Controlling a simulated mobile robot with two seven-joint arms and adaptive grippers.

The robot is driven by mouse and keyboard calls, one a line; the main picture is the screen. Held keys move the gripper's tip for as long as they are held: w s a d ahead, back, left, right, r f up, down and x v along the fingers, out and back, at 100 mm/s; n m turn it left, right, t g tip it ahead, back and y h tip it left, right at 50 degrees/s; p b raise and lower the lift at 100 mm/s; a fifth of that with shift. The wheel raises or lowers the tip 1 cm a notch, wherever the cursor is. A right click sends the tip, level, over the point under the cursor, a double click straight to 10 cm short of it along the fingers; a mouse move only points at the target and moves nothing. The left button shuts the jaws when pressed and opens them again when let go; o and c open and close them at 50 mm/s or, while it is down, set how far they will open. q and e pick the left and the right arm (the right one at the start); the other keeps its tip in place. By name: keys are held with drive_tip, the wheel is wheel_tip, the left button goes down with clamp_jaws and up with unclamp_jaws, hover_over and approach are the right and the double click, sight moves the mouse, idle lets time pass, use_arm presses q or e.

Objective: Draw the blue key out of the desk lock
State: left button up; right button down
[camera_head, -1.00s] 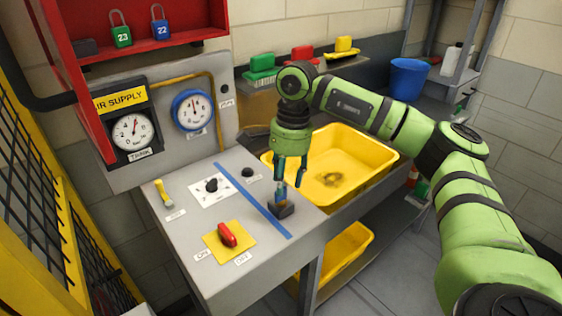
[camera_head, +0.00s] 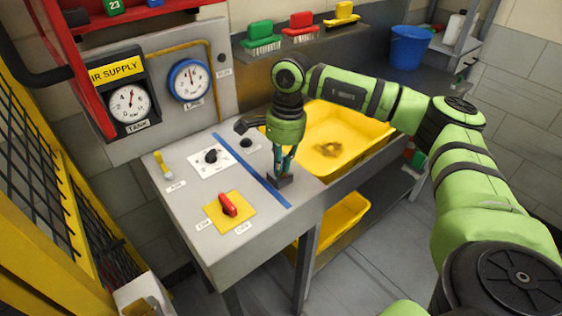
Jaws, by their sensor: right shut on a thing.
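The desk lock (camera_head: 281,181) is a small dark block on the grey desk top, right of the blue stripe. My right gripper (camera_head: 283,168) points down over it, with its fingertips just above the block. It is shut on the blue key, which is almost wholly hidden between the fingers. How deep the key sits in the lock cannot be seen. My left gripper is not in view.
A red switch (camera_head: 228,204) on a yellow plate, black knobs (camera_head: 211,156) and a yellow-handled lever (camera_head: 162,163) stand on the desk. A yellow basin (camera_head: 375,154) lies behind and right of the gripper. Gauges (camera_head: 129,104) stand at the back left.

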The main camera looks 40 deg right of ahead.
drive_tip(key=shift+r, duration=0.15)
drive_tip(key=shift+r+p, duration=0.65)
drive_tip(key=shift+r, duration=0.25)
drive_tip(key=shift+r+p, duration=0.35)
drive_tip(key=shift+r, duration=0.25)
drive_tip(key=shift+r, duration=0.25)
drive_tip(key=shift+r+p, duration=1.35)
drive_tip(key=shift+r, duration=0.6)
